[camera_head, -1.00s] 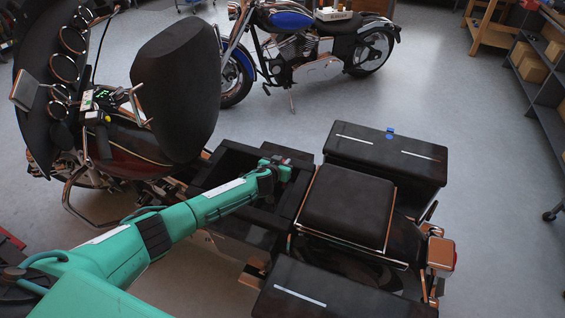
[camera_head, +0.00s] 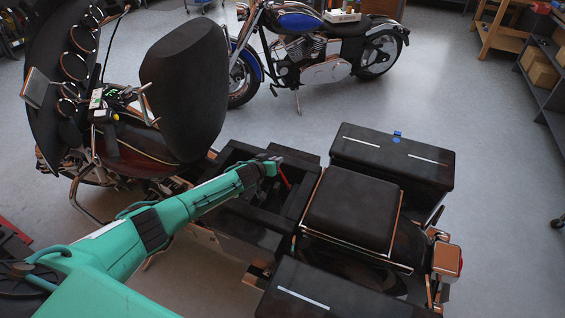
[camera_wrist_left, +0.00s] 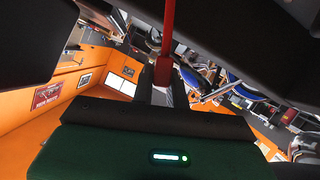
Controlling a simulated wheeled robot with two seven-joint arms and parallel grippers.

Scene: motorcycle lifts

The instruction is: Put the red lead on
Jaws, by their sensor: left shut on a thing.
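My left arm reaches in from the left over the open compartment (camera_head: 240,205) in the middle of the black motorcycle, ahead of its seat. My left gripper (camera_head: 273,166) is at the compartment's far side and is shut on the red lead (camera_head: 285,176). The lead shows as a short thin red piece slanting down to the right from the gripper. In the left wrist view the red lead (camera_wrist_left: 168,28) runs from the top edge to the gripper's fingers (camera_wrist_left: 163,75). The lead's far end and any battery terminal are hidden or too dark to tell. My right gripper is out of view.
The black seat (camera_head: 354,208) and two side cases, one far (camera_head: 392,160) and one near (camera_head: 310,290), stand right of the compartment. A blue motorcycle (camera_head: 310,50) stands behind, with clear floor between.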

